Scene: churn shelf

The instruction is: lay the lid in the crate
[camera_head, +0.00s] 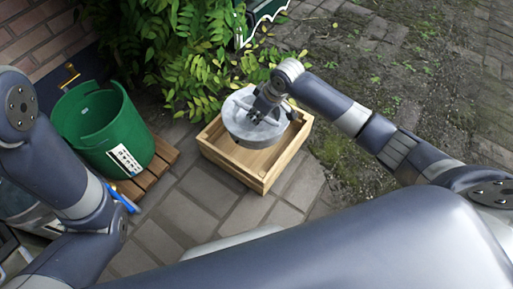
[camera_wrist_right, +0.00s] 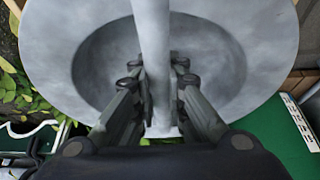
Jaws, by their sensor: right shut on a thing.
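The lid (camera_head: 240,122) is a round grey disc with a dished middle and a bar handle. My right gripper (camera_head: 264,108) is shut on the lid's handle. In the right wrist view the lid (camera_wrist_right: 265,35) fills the upper part, and the fingers (camera_wrist_right: 162,95) close on both sides of the handle bar. The crate (camera_head: 232,171) is an open wooden box on the paving. The lid is over the crate in the head view and hides part of its inside; I cannot tell whether it touches the crate. My left gripper is out of view.
A green bucket (camera_head: 85,125) with a white label stands on wooden slats (camera_head: 160,158) left of the crate. Leafy bushes (camera_head: 180,50) grow behind the crate. Bare paving (camera_head: 190,212) lies in front of it. A blue object (camera_head: 122,200) lies near the slats.

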